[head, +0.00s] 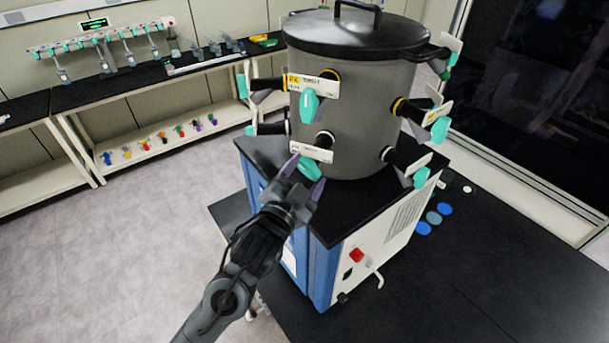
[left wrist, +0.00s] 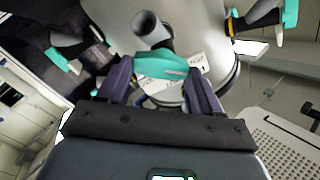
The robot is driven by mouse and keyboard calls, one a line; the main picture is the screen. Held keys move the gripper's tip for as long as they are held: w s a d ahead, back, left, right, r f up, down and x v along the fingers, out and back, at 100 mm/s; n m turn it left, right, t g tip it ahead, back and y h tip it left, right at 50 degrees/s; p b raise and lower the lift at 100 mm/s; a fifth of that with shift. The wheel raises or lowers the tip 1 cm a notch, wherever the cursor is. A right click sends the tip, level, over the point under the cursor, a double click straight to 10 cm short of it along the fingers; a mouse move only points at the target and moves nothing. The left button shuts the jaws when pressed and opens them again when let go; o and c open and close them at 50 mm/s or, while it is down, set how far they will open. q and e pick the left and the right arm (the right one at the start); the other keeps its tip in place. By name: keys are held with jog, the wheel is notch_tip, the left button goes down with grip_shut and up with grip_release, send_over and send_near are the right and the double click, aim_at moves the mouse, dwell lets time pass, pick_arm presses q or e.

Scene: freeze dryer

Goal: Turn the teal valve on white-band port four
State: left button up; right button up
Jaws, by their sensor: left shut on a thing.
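The grey drum of the freeze dryer (head: 355,125) has several ports with teal valves. My left gripper (head: 303,180) is at the lower front port, below a port with a yellow band. It is shut on that port's teal valve (head: 311,168), with one finger on each side. In the left wrist view the held teal valve (left wrist: 160,66) sits between the purple fingers, below a dark port stub (left wrist: 152,30). A white label (head: 311,152) is beside this valve; its number is too small to read surely. My right gripper is not in view.
Another teal valve (head: 309,104) hangs just above, on the yellow-band port. More teal valves (head: 439,130) stick out at the drum's right. The drum stands on a black-topped blue and white cabinet (head: 375,255). A bench (head: 130,80) with a valve rack is at the back left.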

pick_arm(q)
jog(key=m+b, duration=0.1)
jog(key=m, duration=0.2)
jog(key=m+b, duration=0.1)
jog(key=m, duration=0.1)
jog(key=shift+f+b, duration=0.3)
jog(key=shift+b, duration=0.05)
jog(key=m+b, duration=0.2)
jog(key=m, duration=0.1)
jog(key=shift+m+b, duration=0.3)
jog(key=shift+m, duration=0.1)
jog(key=shift+m+b, duration=0.35)
jog(key=shift+m, duration=0.25)
jog(key=o, duration=1.1)
jog(key=shift+c, duration=0.2)
